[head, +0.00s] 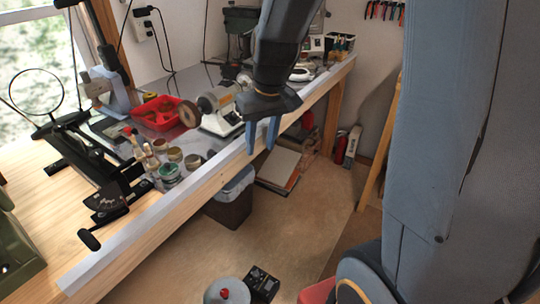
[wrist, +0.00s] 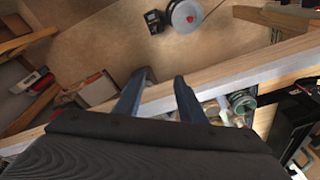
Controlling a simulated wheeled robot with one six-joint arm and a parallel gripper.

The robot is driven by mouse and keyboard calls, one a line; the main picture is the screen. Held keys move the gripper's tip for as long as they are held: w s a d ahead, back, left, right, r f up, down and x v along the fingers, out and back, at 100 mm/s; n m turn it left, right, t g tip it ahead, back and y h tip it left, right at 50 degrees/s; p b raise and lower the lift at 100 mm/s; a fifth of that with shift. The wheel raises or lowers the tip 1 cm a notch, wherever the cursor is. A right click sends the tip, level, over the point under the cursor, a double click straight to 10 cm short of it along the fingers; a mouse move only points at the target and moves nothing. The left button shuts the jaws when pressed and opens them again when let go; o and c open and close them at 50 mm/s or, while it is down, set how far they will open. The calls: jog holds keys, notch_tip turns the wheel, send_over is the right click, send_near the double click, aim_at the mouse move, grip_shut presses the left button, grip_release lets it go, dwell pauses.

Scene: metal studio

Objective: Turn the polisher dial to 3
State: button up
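The polisher (head: 221,122) stands on the workbench near its front edge, left of my gripper in the head view. It has a pale base, a rounded motor body and a brown wheel on its left end. Its dial is too small to make out, and I cannot read its setting. My gripper (head: 261,148) points down by the bench's front edge, to the right of the polisher and apart from it. In the wrist view my gripper (wrist: 162,76) shows two blue fingers spread apart with nothing between them. I cannot make out the polisher in the wrist view.
The workbench (head: 215,178) has a pale front edge. Several small jars (head: 168,172) and a red tray (head: 156,113) sit left of the polisher. A dark bin (head: 230,205) stands under the bench. A round grey object (head: 227,291) lies on the floor. The floor in front is mostly open.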

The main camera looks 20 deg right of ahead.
jog(key=s+p, duration=0.1)
jog(key=s, duration=0.5)
jog(key=shift+s+f+m, duration=0.2)
jog(key=shift+f+m, duration=0.1)
jog(key=shift+f, duration=0.05)
jog(key=shift+a, duration=0.1)
jog(key=s+f, duration=0.2)
jog(key=s, duration=0.4)
jog(key=shift+s+m+g+h, duration=0.15)
jog(key=shift+m+g+h, duration=0.15)
jog(key=shift+h, duration=0.1)
dwell(0.4)
